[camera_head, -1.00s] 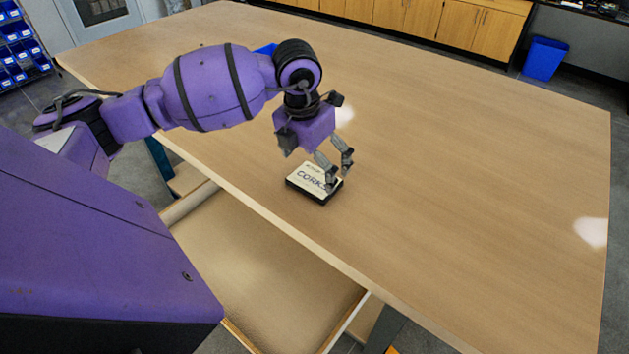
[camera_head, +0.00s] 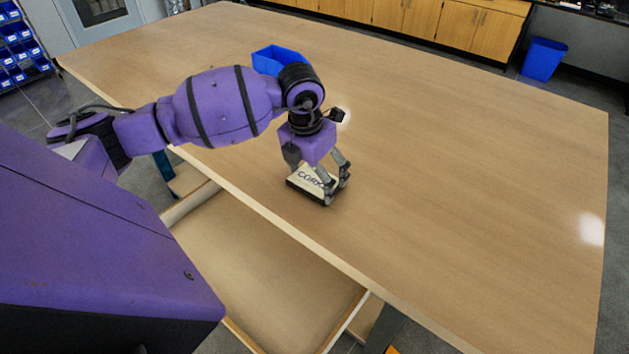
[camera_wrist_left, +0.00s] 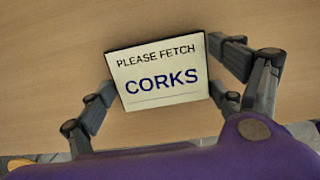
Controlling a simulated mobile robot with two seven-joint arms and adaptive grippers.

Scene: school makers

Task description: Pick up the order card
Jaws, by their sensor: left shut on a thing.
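The order card (camera_head: 307,179) is a cream card with a dark edge, at the table's near side below my left gripper. In the left wrist view the card (camera_wrist_left: 158,75) reads "PLEASE FETCH CORKS". My left gripper (camera_head: 334,191) points down over the card and is shut on it, with fingers at both sides of it. In the left wrist view the fingers of my left gripper (camera_wrist_left: 162,98) flank the card's left and right edges. The gripper hides part of the card in the head view. My right gripper is not in view.
The wooden table (camera_head: 470,170) is broad and mostly clear to the right. A blue bin (camera_head: 279,59) stands on it behind my left arm. An open drawer (camera_head: 265,265) juts out below the near edge. Another blue bin (camera_head: 544,58) stands on the floor.

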